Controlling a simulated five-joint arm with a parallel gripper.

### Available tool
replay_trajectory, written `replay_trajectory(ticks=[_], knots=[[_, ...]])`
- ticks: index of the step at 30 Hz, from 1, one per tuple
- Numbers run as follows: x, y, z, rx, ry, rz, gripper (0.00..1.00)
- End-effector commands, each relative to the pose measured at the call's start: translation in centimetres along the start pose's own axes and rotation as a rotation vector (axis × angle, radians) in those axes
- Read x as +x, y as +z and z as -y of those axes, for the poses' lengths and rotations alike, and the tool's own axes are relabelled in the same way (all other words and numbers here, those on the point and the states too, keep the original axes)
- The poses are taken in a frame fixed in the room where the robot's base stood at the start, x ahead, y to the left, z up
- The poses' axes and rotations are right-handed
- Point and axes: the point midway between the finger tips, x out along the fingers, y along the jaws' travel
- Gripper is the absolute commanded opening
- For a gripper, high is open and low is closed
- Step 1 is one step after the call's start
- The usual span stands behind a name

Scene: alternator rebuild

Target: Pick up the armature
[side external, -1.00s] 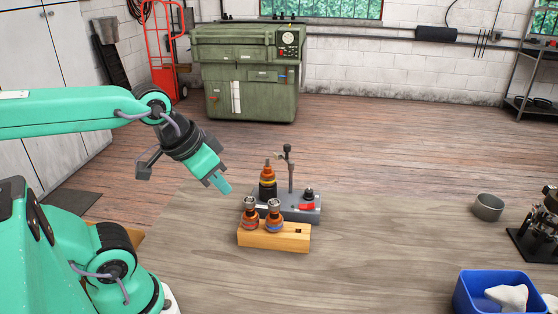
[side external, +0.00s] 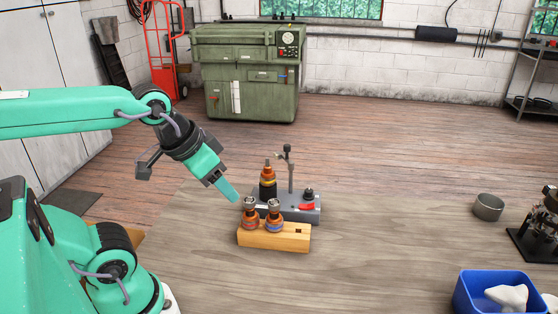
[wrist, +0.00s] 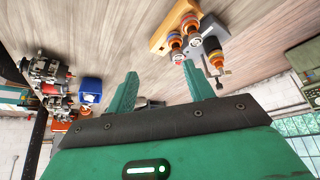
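Several armature-like parts with orange windings are in view; I cannot tell which is the armature meant. Two short ones, a left one (side external: 249,217) and a right one (side external: 274,217), stand upright in a wooden block (side external: 272,239). A taller dark part (side external: 267,183) with orange and yellow bands stands on a grey bench fixture (side external: 303,212) behind them. My gripper (side external: 234,196) is in the air, left of and above the block, pointing down-right. In the wrist view my gripper (wrist: 160,69) shows its fingers spread with nothing between them; the wooden block (wrist: 160,38) is beyond them.
The fixture has an upright post (side external: 290,172) and a red lever (side external: 306,207). A blue bin (side external: 470,292) with a white cloth (side external: 508,297), a metal cup (side external: 488,207) and a machine part on a dark stand (side external: 545,228) are to the right. The bench between is clear.

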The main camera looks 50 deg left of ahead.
Motion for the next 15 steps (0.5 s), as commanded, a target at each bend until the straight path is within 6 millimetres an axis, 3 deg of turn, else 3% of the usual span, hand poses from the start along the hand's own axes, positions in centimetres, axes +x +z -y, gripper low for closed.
replay_trajectory(ticks=[15], knots=[[0.03,-0.53,0.19,0.012,-0.004,0.011,0.66]])
